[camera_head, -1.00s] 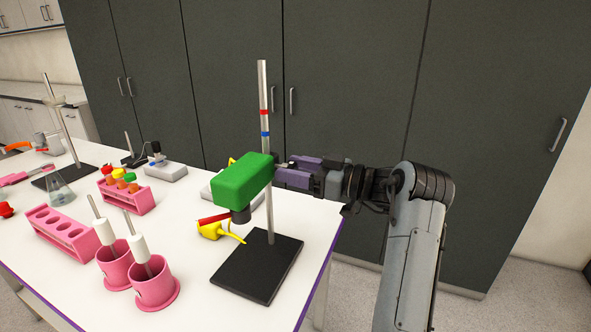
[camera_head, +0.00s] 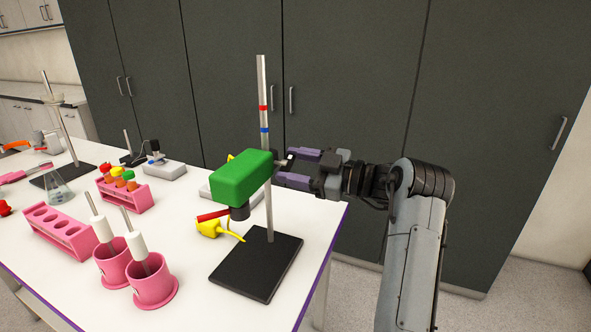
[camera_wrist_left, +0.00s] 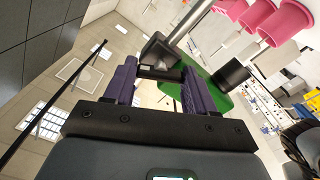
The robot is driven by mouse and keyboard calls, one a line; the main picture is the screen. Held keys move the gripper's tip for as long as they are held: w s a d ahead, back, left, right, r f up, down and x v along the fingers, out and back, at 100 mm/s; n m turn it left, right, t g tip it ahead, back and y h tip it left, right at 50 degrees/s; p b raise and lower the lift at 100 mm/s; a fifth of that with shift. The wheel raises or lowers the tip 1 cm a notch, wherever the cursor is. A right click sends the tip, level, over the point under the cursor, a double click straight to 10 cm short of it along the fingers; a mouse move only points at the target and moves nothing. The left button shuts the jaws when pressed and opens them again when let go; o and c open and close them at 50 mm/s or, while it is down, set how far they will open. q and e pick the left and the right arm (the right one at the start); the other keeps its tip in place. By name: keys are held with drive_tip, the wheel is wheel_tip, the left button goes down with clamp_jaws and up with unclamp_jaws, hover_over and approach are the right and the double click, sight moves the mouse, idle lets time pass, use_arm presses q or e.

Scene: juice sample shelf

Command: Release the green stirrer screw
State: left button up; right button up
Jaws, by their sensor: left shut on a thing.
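The green stirrer (camera_head: 243,177) is a green block with a dark cylinder under it, mounted on an upright metal rod (camera_head: 264,95) with a red and a blue band. The rod rises from a black base plate (camera_head: 258,265). My left gripper (camera_head: 287,168) reaches the right side of the stirrer by the rod. Its purple fingers are shut on the stirrer's dark screw (camera_wrist_left: 160,72), which sits between the fingertips in the left wrist view. The green body (camera_wrist_left: 208,100) shows behind the fingers there. The fingers hide part of the screw. My right gripper is not in view.
Pink holders (camera_head: 152,290) with white-handled tools stand front left of the base. A pink rack (camera_head: 62,233) and a pink tube rack (camera_head: 125,195) are further left. A yellow item (camera_head: 210,228) lies beside the base. The table's right edge (camera_head: 325,265) is close.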

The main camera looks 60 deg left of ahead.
use_arm(q)
drive_tip(key=shift+n+b, duration=3.2)
drive_tip(key=shift+n, duration=2.9)
drive_tip(key=o, duration=1)
drive_tip(key=shift+o, duration=0.2)
